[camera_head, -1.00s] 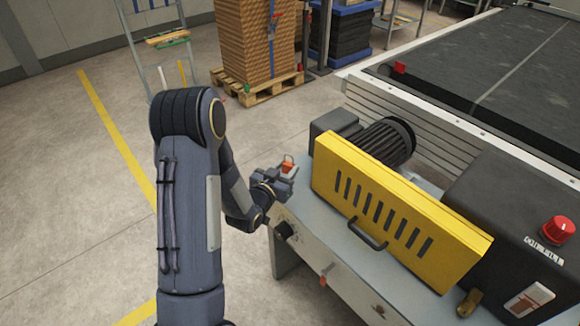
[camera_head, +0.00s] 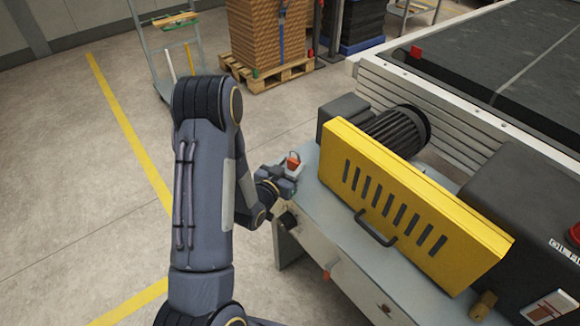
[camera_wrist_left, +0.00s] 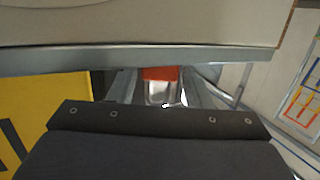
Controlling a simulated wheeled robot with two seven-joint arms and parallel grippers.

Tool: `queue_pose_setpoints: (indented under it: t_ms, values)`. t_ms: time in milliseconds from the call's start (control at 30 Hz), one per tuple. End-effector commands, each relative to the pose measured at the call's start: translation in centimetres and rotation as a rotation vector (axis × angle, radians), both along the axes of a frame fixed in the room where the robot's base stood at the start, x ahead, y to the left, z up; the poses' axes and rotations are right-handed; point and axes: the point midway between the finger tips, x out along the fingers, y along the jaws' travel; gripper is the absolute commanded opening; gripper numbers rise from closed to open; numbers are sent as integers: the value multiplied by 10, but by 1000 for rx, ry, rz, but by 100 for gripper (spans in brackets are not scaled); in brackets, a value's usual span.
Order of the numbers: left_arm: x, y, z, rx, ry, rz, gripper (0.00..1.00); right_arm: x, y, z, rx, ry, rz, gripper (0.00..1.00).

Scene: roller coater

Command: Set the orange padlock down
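The orange padlock (camera_head: 293,161) is at my left gripper (camera_head: 284,176), by the left end of the grey machine bench (camera_head: 340,236). In the left wrist view the padlock's orange-red part (camera_wrist_left: 159,73) shows between the two fingers of the left gripper (camera_wrist_left: 163,88), with a shiny metal part below it. The fingers stand close on both sides, and the gripper looks shut on it. I cannot tell whether the padlock touches a surface. My right gripper is in neither view.
A yellow slotted guard (camera_head: 415,212) with a black handle stands on the bench, beside a dark finned motor (camera_head: 398,131). A brass-coloured padlock (camera_head: 483,304) hangs at the guard's lower right. Floor at left is open.

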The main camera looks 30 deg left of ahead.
Motion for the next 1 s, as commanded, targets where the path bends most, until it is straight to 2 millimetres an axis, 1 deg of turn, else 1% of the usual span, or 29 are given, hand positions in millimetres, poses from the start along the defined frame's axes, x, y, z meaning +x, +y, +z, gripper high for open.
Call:
queue_pose_setpoints:
  t_ms: [33,100,333,467,500,567,900,1000]
  values:
    - [0,0,0,0,0,0,52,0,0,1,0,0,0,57]
    - [0,0,0,0,0,0,58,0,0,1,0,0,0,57]
    - [0,0,1,0,0,0,58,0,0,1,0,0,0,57]
    - [-1,0,6,0,1,0,58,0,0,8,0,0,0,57]
    - [-6,1,3,0,2,2,58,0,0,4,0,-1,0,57]
    - [-16,1,4,-1,3,2,58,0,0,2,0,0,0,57]
    - [-88,1,14,-2,3,5,58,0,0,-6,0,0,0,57]
    - [-103,2,17,0,2,4,58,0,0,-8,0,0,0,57]
